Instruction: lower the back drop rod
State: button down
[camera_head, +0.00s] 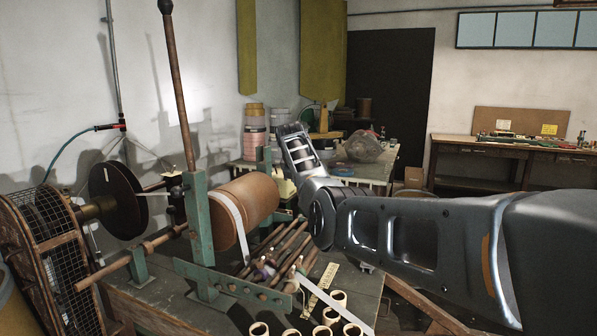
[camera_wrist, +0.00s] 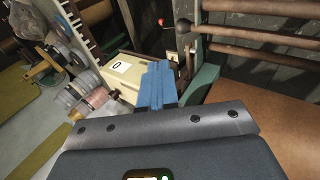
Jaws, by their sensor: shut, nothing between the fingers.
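The winding machine has green uprights (camera_head: 198,235) around a large brown roll (camera_head: 254,205) with a white tape strip (camera_head: 231,218) hanging from it. A tall brown rod (camera_head: 178,85) with a dark knob leans up at its near side in the head view. Several horizontal brown rods (camera_wrist: 262,36) show at upper right in the wrist view. I cannot tell which rod is the back drop rod. My gripper (camera_wrist: 160,80) has blue fingers, shut and empty, left of these rods and apart from them. In the head view my arm hides the gripper's fingertips.
A cream box (camera_wrist: 122,72) with a round mark sits just left of the fingers. A red-knobbed lever (camera_wrist: 161,22) stands beyond them. Loose rods (camera_head: 285,250) and tape rings (camera_head: 259,329) crowd the near bench. A back table (camera_head: 380,160) holds a plastic bag.

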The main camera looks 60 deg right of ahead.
jog(key=shift+d+r+v, duration=0.15)
jog(key=shift+d+v, duration=0.05)
jog(key=shift+v, duration=0.75)
jog(key=shift+d+r+v, duration=0.15)
jog(key=shift+d+v, duration=0.05)
jog(key=shift+v, duration=0.75)
